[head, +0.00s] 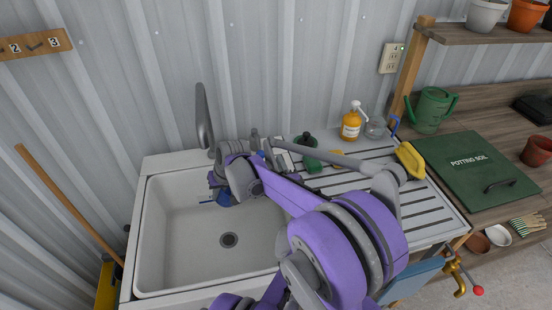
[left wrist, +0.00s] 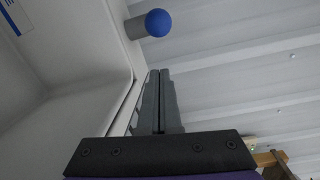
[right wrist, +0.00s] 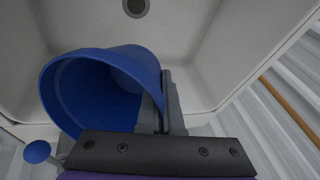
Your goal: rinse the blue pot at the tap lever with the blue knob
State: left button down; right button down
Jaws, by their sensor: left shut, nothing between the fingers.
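The blue pot (right wrist: 85,95) is over the sink basin, its mouth facing the right wrist camera. In the head view only blue parts of the pot (head: 225,199) show behind my purple arm, near the basin's back. My right gripper (right wrist: 160,88) is shut on the pot's rim. The tap's blue knob (left wrist: 158,22), on a short grey stem, is ahead of my left gripper (left wrist: 159,72), which is shut, empty and apart from it. The knob also shows in the right wrist view (right wrist: 37,152). The grey tap spout (head: 204,115) rises behind the basin. No water is visible.
The white sink (head: 170,275) has a drain (head: 229,240) in its floor. On the ribbed drainer (head: 345,185) to the right stand an amber bottle (head: 351,124) and a yellow item (head: 410,160). A corrugated wall (head: 270,60) closes the back.

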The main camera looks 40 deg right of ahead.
pick_arm(q)
jog(key=a+v, duration=0.1)
jog(key=v, duration=0.5)
jog(key=shift+a, duration=0.25)
jog(key=shift+s, duration=0.1)
pick_arm(e)
jog(key=shift+s+d, duration=0.65)
jog(key=shift+s, duration=0.5)
jog(key=shift+s+d, duration=0.65)
jog(key=shift+s, duration=0.55)
jog(key=shift+s+d, duration=0.65)
jog(key=shift+s, duration=0.5)
pick_arm(q)
jog(key=shift+f, duration=0.1)
pick_arm(e)
jog(key=shift+r, duration=0.1)
